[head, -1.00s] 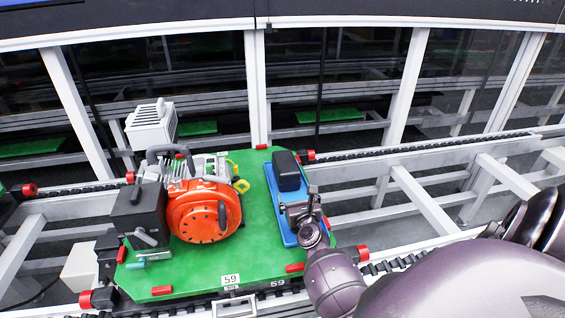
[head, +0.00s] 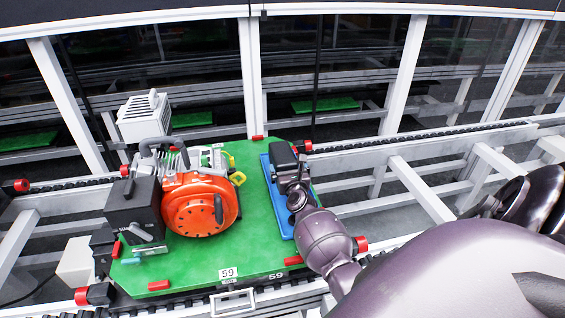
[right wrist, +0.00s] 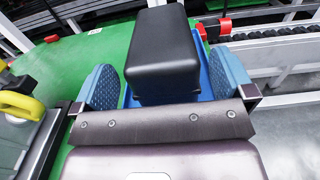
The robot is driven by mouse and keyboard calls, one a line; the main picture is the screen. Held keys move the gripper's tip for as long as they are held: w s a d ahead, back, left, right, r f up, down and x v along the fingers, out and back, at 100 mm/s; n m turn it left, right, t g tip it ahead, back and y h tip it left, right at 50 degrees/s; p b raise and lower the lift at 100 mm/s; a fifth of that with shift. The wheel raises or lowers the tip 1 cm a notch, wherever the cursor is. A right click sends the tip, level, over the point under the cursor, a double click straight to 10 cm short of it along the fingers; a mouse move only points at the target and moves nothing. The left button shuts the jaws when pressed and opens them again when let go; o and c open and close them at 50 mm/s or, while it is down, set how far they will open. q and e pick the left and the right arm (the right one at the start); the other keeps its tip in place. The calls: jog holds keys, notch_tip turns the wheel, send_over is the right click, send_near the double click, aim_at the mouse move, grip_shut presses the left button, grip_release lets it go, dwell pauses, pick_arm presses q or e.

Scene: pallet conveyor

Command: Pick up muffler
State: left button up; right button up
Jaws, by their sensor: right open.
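The muffler appears to be the black box-shaped part (head: 282,154) on a blue tray (head: 286,226) at the right side of the green pallet. In the right wrist view the black muffler (right wrist: 162,55) stands between and a little beyond two blue finger pads. My right gripper (head: 292,182) is over the tray at the muffler's near side. It is open, with a pad on each side of the muffler's near end and a gap visible on both sides (right wrist: 160,88). The muffler's lower part is partly hidden by the gripper. My left gripper is not in view.
The green pallet (head: 190,268) sits on the conveyor. An orange engine (head: 200,205) with a black box (head: 135,208) stands on its left part. Red blocks (head: 293,260) line the pallet edges. White frame bars and glass panels stand behind. The conveyor on the right is open framework.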

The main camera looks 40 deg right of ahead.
jog(key=shift+x, duration=1.45)
